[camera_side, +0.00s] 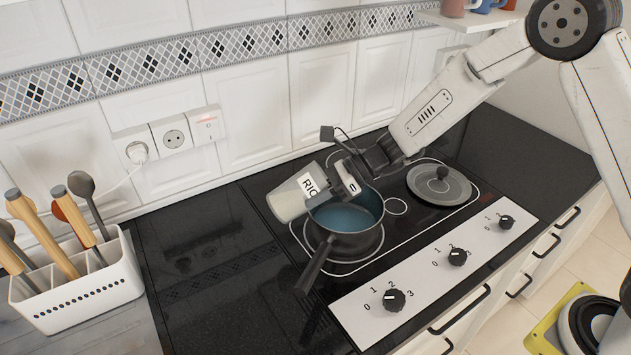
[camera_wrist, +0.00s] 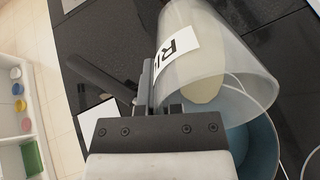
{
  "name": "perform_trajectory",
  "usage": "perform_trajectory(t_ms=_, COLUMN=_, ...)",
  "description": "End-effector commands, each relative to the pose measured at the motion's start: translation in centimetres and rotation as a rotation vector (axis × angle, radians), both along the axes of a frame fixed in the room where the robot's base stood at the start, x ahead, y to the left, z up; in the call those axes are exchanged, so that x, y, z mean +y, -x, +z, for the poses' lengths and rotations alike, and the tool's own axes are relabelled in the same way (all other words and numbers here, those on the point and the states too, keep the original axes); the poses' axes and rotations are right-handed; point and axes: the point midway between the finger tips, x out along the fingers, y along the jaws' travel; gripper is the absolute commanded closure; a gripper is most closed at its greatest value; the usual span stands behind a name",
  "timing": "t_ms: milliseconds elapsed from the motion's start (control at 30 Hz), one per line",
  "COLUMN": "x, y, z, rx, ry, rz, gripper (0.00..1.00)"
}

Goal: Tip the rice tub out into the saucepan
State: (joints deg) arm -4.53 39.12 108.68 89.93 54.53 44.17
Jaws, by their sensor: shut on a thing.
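The rice tub (camera_side: 290,197), a translucent white cup with a black-lettered label, is tilted well over at the left rim of the saucepan. In the wrist view the tub (camera_wrist: 225,55) has its wide mouth towards the pan, and a pale mass shows inside. My gripper (camera_side: 345,180) is shut on the tub, above the pan; its dark fingers also show in the wrist view (camera_wrist: 158,90). The saucepan (camera_side: 345,217), blue inside with a dark handle, stands on the front left burner. Its visible interior (camera_wrist: 262,150) looks bare; part is hidden by the tub and gripper.
A white utensil holder (camera_side: 75,296) stands at far left. A knob panel (camera_side: 425,275) runs along the hob's front. The black counter (camera_side: 205,265) left of the pan is clear.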

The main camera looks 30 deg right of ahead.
Motion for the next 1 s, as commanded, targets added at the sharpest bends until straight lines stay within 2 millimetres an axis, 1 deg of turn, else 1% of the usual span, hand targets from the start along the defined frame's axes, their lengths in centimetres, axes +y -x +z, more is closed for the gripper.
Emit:
perform_trajectory(t_ms=300, x=-0.12, y=-0.05, z=-0.17, rx=-0.012, ry=-0.043, rz=-0.003, gripper=1.0)
perform_trajectory(t_ms=1000, x=-0.34, y=0.02, z=0.29, rx=-0.034, ry=-0.135, rz=-0.002, gripper=1.0)
